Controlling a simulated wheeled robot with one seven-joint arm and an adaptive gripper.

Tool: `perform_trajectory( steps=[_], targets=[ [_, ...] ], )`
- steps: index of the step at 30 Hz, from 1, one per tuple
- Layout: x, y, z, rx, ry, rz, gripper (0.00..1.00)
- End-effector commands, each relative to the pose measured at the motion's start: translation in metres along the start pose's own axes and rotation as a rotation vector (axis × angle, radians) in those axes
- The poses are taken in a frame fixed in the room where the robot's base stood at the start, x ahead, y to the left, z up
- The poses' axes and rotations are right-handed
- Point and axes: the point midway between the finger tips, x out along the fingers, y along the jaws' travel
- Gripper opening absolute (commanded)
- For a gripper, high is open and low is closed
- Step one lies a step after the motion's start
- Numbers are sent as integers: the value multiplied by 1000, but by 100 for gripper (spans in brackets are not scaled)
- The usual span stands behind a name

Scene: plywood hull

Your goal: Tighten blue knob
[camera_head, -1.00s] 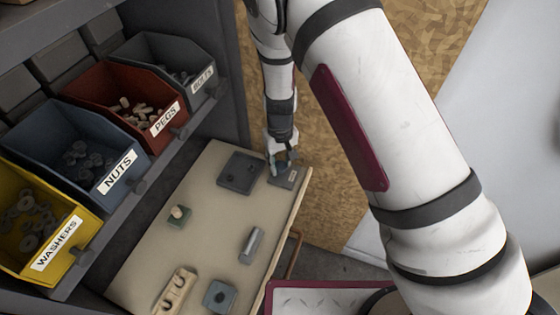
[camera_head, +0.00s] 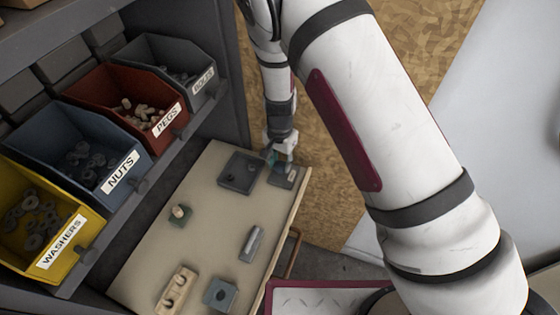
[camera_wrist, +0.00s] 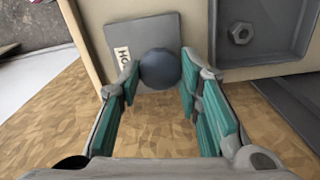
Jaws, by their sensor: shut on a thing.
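In the head view, my gripper (camera_head: 280,156) points down at the grey plate (camera_head: 283,179) at the board's far right corner. The knob itself is hard to make out there, hidden by the fingers.
A dark square tray (camera_head: 241,173) with a hex nut (camera_wrist: 240,33) lies beside the plate. The beige board (camera_head: 205,235) holds several other small parts. Bins of washers (camera_head: 75,250), nuts (camera_head: 140,160), pegs (camera_head: 175,105) and bolts (camera_head: 203,82) line the left. A plywood wall (camera_head: 335,190) stands behind.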

Motion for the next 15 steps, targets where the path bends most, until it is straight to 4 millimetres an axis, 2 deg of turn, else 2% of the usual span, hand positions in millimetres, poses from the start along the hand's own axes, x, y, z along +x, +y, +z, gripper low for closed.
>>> perform_trajectory(
  steps=[15],
  targets=[
    [-1, 0, 0, 406, 0, -1, 4]
  ],
)
